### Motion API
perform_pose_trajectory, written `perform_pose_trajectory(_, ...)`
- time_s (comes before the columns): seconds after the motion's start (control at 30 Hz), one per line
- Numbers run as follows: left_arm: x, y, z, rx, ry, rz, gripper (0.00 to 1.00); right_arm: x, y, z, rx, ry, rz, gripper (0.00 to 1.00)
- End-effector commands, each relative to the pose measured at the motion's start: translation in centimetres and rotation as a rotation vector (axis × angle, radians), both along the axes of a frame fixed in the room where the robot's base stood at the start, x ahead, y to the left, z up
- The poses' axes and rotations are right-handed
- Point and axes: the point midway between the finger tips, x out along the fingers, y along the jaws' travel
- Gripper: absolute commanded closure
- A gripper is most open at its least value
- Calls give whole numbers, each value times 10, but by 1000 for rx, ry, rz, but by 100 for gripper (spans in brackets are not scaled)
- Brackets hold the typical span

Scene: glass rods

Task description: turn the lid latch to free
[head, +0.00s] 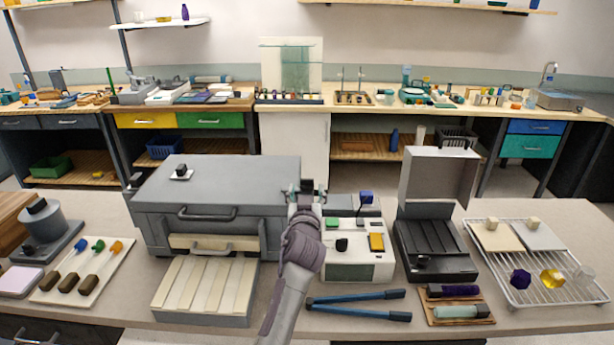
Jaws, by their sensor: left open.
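A big grey box with a flat lid (235,172) stands on the front table, left of centre, its lid down. A small black knob on a white plate (180,173) sits on top of the lid and looks like the latch; its exact setting is too small to tell. A dark bar handle (207,214) is on the box's front. My left gripper (307,188) is open, just beyond the lid's right edge and apart from the black knob. My left arm hides part of the table right of the box. My right gripper is out of view.
A white and green device (345,265) with knobs stands right of my arm. Blue-handled long tool (360,303) lies in front of it. An open black case (435,248) and a wire rack (535,265) are farther right. A slatted tray (205,290) sits before the box.

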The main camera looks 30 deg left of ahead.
Motion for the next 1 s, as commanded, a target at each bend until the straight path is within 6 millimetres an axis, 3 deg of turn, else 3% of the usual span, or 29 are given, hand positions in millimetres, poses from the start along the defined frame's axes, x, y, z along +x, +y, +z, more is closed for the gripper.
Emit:
perform_pose_trajectory(0.1,21,13,3,2,1,1,36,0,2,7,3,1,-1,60)
perform_pose_trajectory(0.3,44,27,1,1,1,0,36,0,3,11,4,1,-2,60)
perform_pose_trajectory(0.77,52,32,0,-1,0,0,36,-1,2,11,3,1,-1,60)
perform_pose_trajectory(1.0,52,32,-1,-1,1,0,76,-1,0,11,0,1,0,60)
